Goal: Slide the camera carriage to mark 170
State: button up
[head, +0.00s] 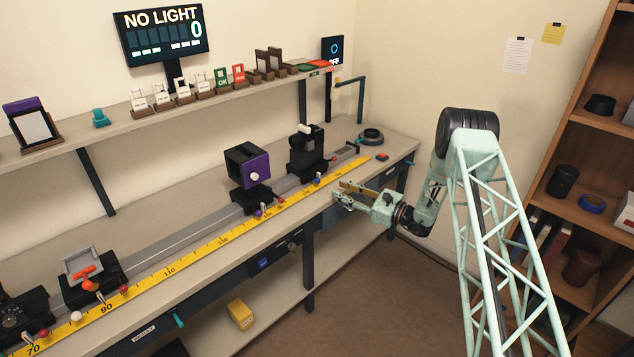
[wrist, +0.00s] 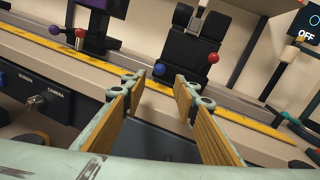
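A black carriage (head: 308,165) with a pale cylinder on top stands near the far end of the rail (head: 185,233). A carriage with a black and purple box (head: 248,169) stands to its left. No label shows which one is the camera carriage. In the wrist view the black carriage (wrist: 192,58) is ahead of my gripper (wrist: 162,85), with a blue knob (wrist: 159,69) and a red knob (wrist: 213,58). My gripper (head: 345,193) is open and empty at the bench's front edge, apart from the carriages. The yellow scale (head: 215,243) shows 70 and 90; mark 170 is not legible.
A carriage with a grey holder (head: 84,262) stands near 90, and another dark carriage (head: 22,312) near 70. A shelf (head: 60,148) with small framed pieces runs above the bench. A black ring-shaped object (head: 371,137) lies at the far end. The display (head: 162,35) reads NO LIGHT.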

aim_at(317, 180)
jog(key=b+x, duration=0.1)
jog(key=x, duration=1.1)
jog(key=shift+a, duration=0.2)
jog(key=shift+c, duration=0.6)
grip_shut()
